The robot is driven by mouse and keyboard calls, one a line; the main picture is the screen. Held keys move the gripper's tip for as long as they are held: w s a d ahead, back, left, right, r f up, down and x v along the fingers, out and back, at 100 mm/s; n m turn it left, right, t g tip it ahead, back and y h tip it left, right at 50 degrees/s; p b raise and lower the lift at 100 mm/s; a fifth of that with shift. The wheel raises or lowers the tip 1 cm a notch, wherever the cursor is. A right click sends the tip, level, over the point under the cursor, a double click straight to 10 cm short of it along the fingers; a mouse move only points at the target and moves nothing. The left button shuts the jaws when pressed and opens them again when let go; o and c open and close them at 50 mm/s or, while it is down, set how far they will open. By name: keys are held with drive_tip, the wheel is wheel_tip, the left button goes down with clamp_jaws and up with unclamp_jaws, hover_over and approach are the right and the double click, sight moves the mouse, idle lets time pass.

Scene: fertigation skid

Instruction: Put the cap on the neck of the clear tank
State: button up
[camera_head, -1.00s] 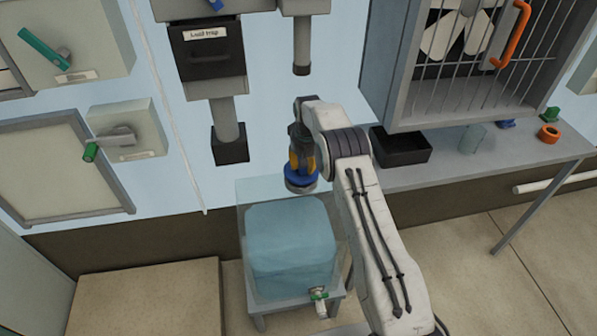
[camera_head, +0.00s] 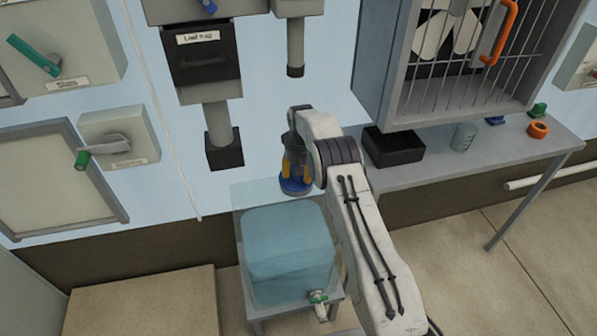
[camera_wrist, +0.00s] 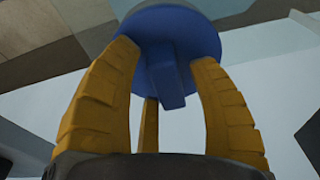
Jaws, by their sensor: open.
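The clear tank (camera_head: 285,285), filled with bluish liquid, stands on a small grey stand with a green-handled tap at its front. The blue cap (camera_head: 295,187) is at the back right of the tank's top, directly under my gripper (camera_head: 296,172). I cannot tell whether it sits on the neck, as the cap and gripper hide the neck. In the wrist view, the cap (camera_wrist: 178,40) shows as a disc with a raised tab. The yellow fingers of my gripper (camera_wrist: 170,75) stand open on both sides of this tab, with gaps between them and it.
A grey bench (camera_head: 440,172) at right bears a black tray (camera_head: 393,150), a clear beaker (camera_head: 464,136) and an orange ring (camera_head: 538,129). A barred fan cabinet (camera_head: 470,70) hangs above it. A black-ended pipe (camera_head: 224,150) hangs on the wall left of my gripper.

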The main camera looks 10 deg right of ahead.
drive_tip(key=shift+r, duration=0.6)
drive_tip(key=r, duration=0.2)
drive_tip(key=r+b, duration=0.1)
drive_tip(key=r, duration=0.1)
drive_tip(key=s+r, duration=0.1)
drive_tip(key=r, duration=0.1)
drive_tip(key=shift+s+r+b, duration=0.1)
drive_tip(key=shift+r+b, duration=0.2)
drive_tip(key=shift+b, duration=0.05)
drive_tip(key=s+r, duration=1.8)
drive_tip(key=s, duration=0.1)
drive_tip(key=s+f+t, duration=0.1)
drive_tip(key=s+f, duration=0.1)
drive_tip(key=s, duration=2.2)
drive_tip(key=shift+a, duration=0.35)
